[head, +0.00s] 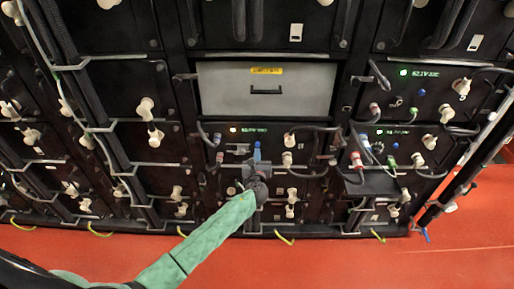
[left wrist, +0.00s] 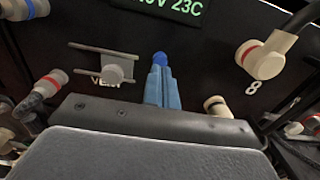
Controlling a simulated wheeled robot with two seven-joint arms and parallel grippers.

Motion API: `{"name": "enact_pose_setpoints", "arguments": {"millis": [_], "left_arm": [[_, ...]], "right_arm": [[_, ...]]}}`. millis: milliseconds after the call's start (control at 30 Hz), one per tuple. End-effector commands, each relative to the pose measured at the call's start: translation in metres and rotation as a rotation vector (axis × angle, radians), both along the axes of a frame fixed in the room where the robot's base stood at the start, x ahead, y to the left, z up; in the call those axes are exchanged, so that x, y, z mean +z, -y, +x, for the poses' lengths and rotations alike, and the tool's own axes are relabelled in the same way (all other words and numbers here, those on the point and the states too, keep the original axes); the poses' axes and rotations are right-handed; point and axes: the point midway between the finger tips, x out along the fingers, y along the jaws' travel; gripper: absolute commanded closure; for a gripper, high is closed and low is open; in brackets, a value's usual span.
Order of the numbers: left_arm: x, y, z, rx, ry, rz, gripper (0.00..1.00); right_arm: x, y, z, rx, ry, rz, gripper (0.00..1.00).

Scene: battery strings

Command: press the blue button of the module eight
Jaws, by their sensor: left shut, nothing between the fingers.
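Module eight (left wrist: 225,62) fills the left wrist view, a black panel with a white 8 beside a red-ringed connector (left wrist: 262,56) at the right. Its round blue button (left wrist: 160,59) sits below the green display. My left gripper (left wrist: 161,72) is shut and empty, its light-blue fingers pointing at the button. The fingertips overlap the button's lower edge in the picture; I cannot tell whether they touch. In the head view my left gripper (head: 257,151) is at the module below the grey drawer, hiding the button. My right gripper is not in view.
A grey latch (left wrist: 113,70) is left of the fingers. Cables and connectors (head: 289,140) crowd the right side. Above is a grey drawer (head: 265,95) with a yellow label. A neighbouring module with several coloured knobs (head: 365,142) is at the right. The red floor (head: 330,265) is clear.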

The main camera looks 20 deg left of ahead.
Motion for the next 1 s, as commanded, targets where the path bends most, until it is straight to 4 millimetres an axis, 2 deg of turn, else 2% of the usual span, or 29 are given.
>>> {"name": "enact_pose_setpoints", "arguments": {"millis": [1000], "left_arm": [[-0.0007,-0.0034,0.0106,0.001,-0.001,-0.001,1.0]], "right_arm": [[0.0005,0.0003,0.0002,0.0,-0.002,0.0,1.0]]}}
